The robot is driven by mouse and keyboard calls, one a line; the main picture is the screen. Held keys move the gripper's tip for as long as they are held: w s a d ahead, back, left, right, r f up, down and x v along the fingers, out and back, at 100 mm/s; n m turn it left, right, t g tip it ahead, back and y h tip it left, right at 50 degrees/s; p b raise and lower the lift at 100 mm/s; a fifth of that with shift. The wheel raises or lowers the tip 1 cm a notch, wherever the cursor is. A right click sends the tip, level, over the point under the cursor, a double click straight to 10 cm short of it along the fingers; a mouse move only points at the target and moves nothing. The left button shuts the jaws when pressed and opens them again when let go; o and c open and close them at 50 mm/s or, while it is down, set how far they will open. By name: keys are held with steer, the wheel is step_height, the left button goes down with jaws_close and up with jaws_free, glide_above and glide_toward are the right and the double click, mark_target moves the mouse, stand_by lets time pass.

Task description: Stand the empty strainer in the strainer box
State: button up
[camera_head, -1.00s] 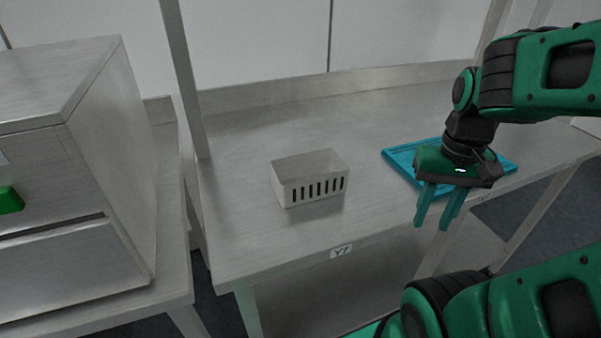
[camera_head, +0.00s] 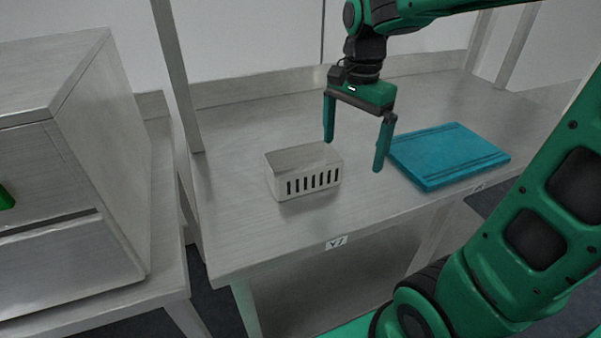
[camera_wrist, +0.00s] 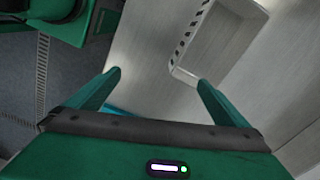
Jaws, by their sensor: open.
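A pale grey box (camera_head: 280,181) with a row of dark slots in its front wall stands upright on the metal table, left of the middle in the head view. Part of it also shows at the top of the wrist view (camera_wrist: 183,73). Its inside looks empty in the wrist view, as far as it shows. No separate strainer can be made out in these frames. My gripper (camera_head: 353,155) is open, with nothing between its fingers. It is above the table, right of the slotted box and apart from it. Its two fingers also show in the wrist view (camera_wrist: 159,76).
A blue board (camera_head: 450,157) lies flat on the table, right of my gripper. A metal cabinet (camera_head: 125,170) stands on a separate bench at the left. The metal table (camera_head: 235,225) has clear room around the box and a raised edge at the back.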

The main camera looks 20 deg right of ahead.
mark_target(304, 169)
steer(key=w+a+r+m, duration=0.1)
steer(key=w+a+m, duration=0.3)
steer(key=w+a, duration=0.35)
steer(key=f, duration=1)
steer(key=shift+s+a+f, duration=0.3)
steer(key=shift+s+a, duration=0.05)
steer(key=shift+s, duration=0.05)
steer(key=shift+c, duration=0.6)
steer(key=c, duration=1.2)
steer(key=shift+r, duration=0.1)
steer(key=shift+c, duration=0.2)
